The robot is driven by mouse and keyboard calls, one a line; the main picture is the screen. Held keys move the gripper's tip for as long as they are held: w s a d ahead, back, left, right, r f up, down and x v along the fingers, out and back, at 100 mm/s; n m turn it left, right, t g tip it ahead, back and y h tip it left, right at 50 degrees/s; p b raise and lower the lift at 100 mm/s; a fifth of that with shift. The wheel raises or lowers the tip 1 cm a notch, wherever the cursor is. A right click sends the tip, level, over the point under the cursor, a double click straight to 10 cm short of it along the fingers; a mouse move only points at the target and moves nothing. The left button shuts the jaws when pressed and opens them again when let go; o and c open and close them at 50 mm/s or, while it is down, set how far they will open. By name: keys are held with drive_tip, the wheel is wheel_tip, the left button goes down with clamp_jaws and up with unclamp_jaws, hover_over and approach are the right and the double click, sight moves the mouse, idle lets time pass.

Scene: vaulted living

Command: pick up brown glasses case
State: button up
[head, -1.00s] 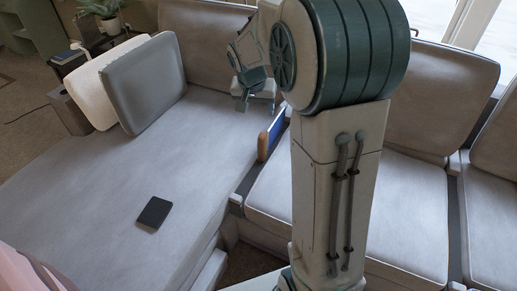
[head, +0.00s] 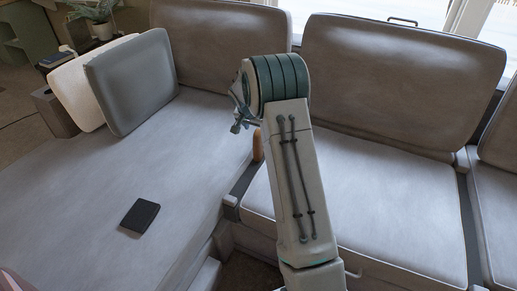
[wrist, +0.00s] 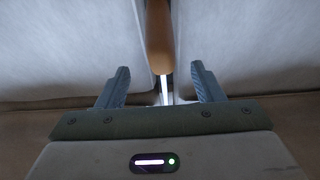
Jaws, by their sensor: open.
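The brown glasses case (head: 258,146) stands upright at the gap between two sofa seats in the head view, partly hidden by my arm. In the wrist view the brown glasses case (wrist: 159,38) is a long rounded shape at top centre, ahead of the fingers and lined up with the space between them. My gripper (wrist: 160,82) is open, a finger on each side, and nothing is gripped. In the head view my gripper (head: 238,122) is small and partly hidden, above and left of the case.
A black flat item (head: 140,217) lies on the left seat. Grey and white cushions (head: 133,82) lean at the back left. Sofa backrests (head: 222,50) rise behind. The left seat is mostly clear.

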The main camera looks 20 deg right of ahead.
drive_tip(key=x, duration=0.3)
drive_tip(key=shift+f, duration=0.1)
drive_tip(key=b+x, duration=0.2)
drive_tip(key=x, duration=0.3)
drive_tip(key=shift+a+f, duration=0.15)
drive_tip(key=shift+f, duration=0.1)
drive_tip(key=shift+r, duration=0.1)
drive_tip(key=c, duration=1.1)
